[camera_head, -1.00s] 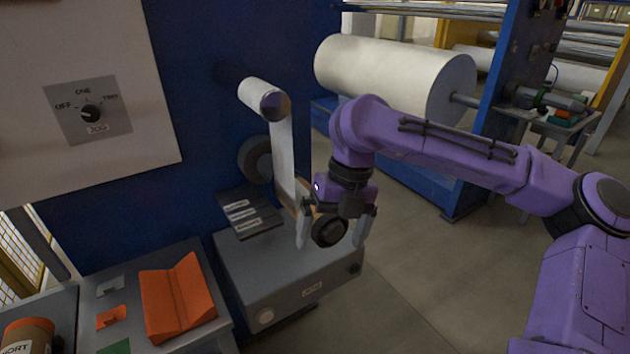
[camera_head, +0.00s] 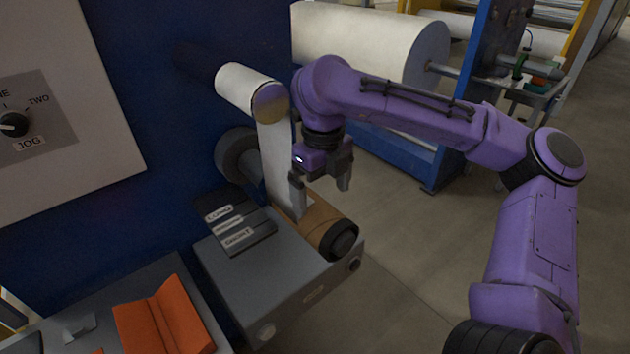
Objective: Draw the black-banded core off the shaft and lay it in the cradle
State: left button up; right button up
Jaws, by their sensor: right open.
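A brown core (camera_head: 318,224) with a black end (camera_head: 341,241) sits on the shaft above the grey machine box, its end facing me. The shaft itself is mostly hidden. A white film web (camera_head: 276,160) runs down to the core's far part. My right gripper (camera_head: 322,196) is open and empty, pointing down just above the core, its fingers apart; I cannot tell whether one touches the web or core. The orange V-shaped cradle (camera_head: 165,322) lies empty on the grey bench at lower left, partly cut by the frame edge. My left gripper is not in view.
A white roller (camera_head: 243,88) juts from the blue panel above the core. A dark label rack (camera_head: 235,222) stands left of the core on the grey box (camera_head: 262,285). A large white film roll (camera_head: 375,40) stands behind my arm. The floor on the right is clear.

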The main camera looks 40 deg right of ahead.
aim_at(321, 226)
notch_tip(321, 226, down, 10)
jog(key=shift+a+f+b, duration=0.1)
jog(key=shift+a+b, duration=0.05)
jog(key=shift+b, duration=0.2)
jog(key=c, duration=0.8)
